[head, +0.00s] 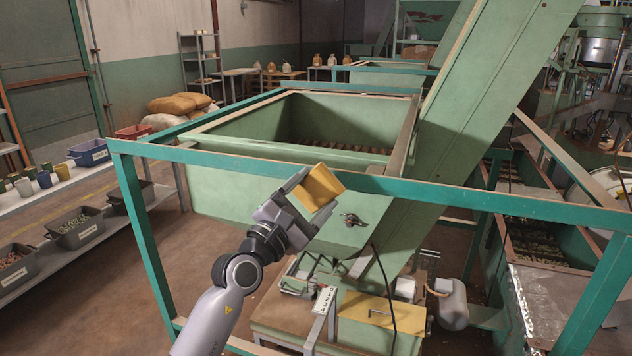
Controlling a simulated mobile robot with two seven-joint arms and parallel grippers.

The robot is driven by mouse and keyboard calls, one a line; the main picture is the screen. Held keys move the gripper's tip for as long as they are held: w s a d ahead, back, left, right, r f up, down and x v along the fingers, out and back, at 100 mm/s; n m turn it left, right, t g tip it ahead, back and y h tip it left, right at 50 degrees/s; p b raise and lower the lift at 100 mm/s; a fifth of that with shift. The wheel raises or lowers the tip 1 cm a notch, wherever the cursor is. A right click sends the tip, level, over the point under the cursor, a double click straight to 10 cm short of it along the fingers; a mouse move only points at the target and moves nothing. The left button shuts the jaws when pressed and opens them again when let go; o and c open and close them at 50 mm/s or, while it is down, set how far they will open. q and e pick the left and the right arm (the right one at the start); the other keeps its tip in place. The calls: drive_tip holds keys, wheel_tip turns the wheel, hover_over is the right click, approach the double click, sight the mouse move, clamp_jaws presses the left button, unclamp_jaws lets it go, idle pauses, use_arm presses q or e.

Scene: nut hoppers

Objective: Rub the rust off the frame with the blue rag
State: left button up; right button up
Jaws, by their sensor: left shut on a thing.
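My left gripper (303,197) is shut on a flat yellow-orange piece (322,186), which looks like a folded cloth or pad. It is held at the front rail of the teal frame (235,168), overlapping it in view; I cannot tell whether it touches. The teal frame runs around the green hopper (235,195). Brownish wear shows on the hopper's rim and on a slanting bar at the right (570,165). I see no blue rag. My right gripper is not in view.
A green chute (485,85) slopes up to the right, close beside the gripper. A machine with a green box (362,330) stands below. Shelves with bins (75,228) and cups stand at the left. Floor between shelves and frame is clear.

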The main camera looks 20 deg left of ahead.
use_arm(q)
drive_tip(key=shift+s, duration=0.85)
drive_tip(key=shift+s, duration=1.5)
